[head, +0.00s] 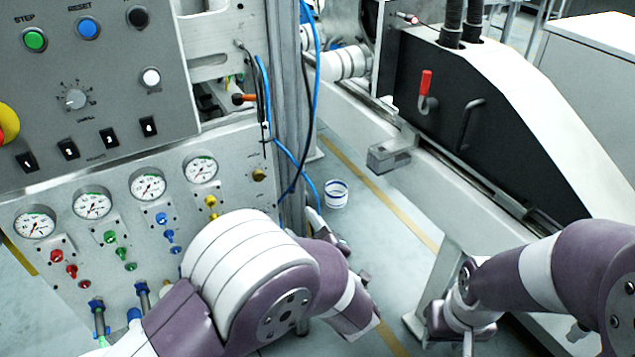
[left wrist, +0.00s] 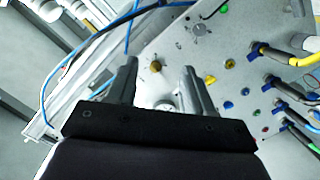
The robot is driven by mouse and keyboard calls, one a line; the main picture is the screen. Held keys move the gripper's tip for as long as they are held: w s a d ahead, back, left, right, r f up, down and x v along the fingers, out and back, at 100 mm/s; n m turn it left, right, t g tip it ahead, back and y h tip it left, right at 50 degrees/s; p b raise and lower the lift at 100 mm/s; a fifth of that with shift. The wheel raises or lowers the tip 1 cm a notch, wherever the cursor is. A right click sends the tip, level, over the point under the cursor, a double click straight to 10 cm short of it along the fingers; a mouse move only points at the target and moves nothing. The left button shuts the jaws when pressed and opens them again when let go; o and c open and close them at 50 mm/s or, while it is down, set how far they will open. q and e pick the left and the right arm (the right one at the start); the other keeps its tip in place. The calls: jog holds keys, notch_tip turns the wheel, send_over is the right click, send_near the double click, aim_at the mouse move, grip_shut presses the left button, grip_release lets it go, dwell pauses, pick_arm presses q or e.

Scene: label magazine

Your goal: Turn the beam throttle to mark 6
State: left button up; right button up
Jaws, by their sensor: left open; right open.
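A round grey knob (head: 75,99) with a ring of marks sits on the upper control panel in the head view. Its label and the mark it points to are too small to read. A small brass knob (head: 258,175) sits at the right of the lower gauge panel. I cannot tell from the labels which is the beam throttle. In the left wrist view the brass knob (left wrist: 155,66) shows beyond and between the fingers of my open, empty left gripper (left wrist: 159,68), apart from them. My right gripper (head: 466,343) hangs at the lower right, away from the panels, its fingers barely visible.
Several gauges (head: 148,186) and coloured valves (head: 110,238) line the lower panel. Blue cables (head: 317,80) hang by the metal post right of it. A white bucket (head: 336,195) stands on the floor. A black and white machine (head: 480,105) with a red handle fills the right.

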aim_at(259, 178)
pick_arm(q)
jog(key=w+a+r, duration=0.1)
jog(key=w+a, duration=0.2)
jog(key=w+a+r+n+y, duration=0.1)
jog(key=w+a, duration=0.2)
jog(key=w+a+r+n+y, duration=0.1)
jog(key=w+a, duration=0.2)
jog(key=shift+w+a, duration=0.2)
jog(key=shift+a, duration=0.05)
grip_shut()
